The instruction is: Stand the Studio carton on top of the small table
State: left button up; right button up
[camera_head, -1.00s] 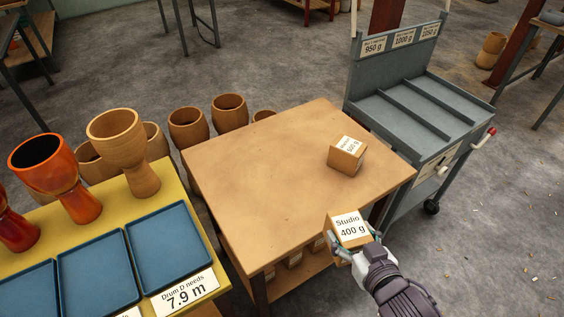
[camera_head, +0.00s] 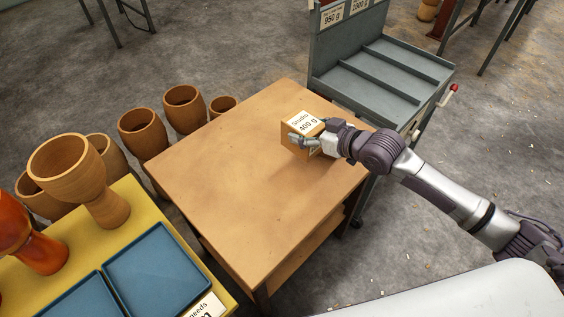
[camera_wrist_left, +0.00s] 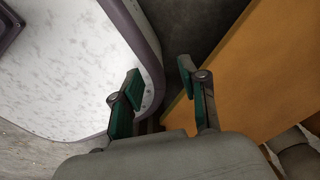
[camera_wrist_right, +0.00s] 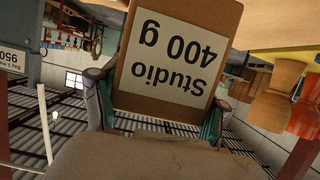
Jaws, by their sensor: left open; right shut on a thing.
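The Studio carton (camera_head: 297,124), a small brown box with a white "Studio 400 g" label, is over the far right part of the small table (camera_head: 225,165). My right gripper (camera_head: 311,142) is shut on it. The right wrist view shows the carton (camera_wrist_right: 177,50) between both fingers, its label upside down in that picture. A shadow lies on the tabletop nearer than the carton, which seems held above the top; the gap is hard to judge. My left gripper (camera_wrist_left: 165,90) is open and empty, with the wooden tabletop (camera_wrist_left: 255,75) to the right.
The second carton is not clearly visible, probably hidden behind the held carton and my gripper. A grey trolley (camera_head: 385,75) stands beyond the table. A yellow bench with blue trays (camera_head: 155,270) and goblet drums (camera_head: 80,175) is at left. The near tabletop is clear.

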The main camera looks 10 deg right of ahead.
jog(key=shift+s+a+f+p, duration=0.15)
jog(key=shift+s+a+f, duration=0.6)
jog(key=shift+a+f, duration=0.5)
jog(key=shift+s+a+f+p, duration=0.15)
jog(key=shift+s+a+f, duration=0.7)
jog(key=shift+f, duration=0.7)
jog(key=shift+s+a+f+p, duration=0.15)
jog(key=shift+s+a+f, duration=0.5)
jog(key=shift+a+f, duration=0.65)
jog(key=shift+d, duration=0.15)
jog(key=o, duration=1.6)
jog(key=shift+f, duration=0.2)
jog(key=shift+c, duration=0.2)
jog(key=shift+r, duration=0.1)
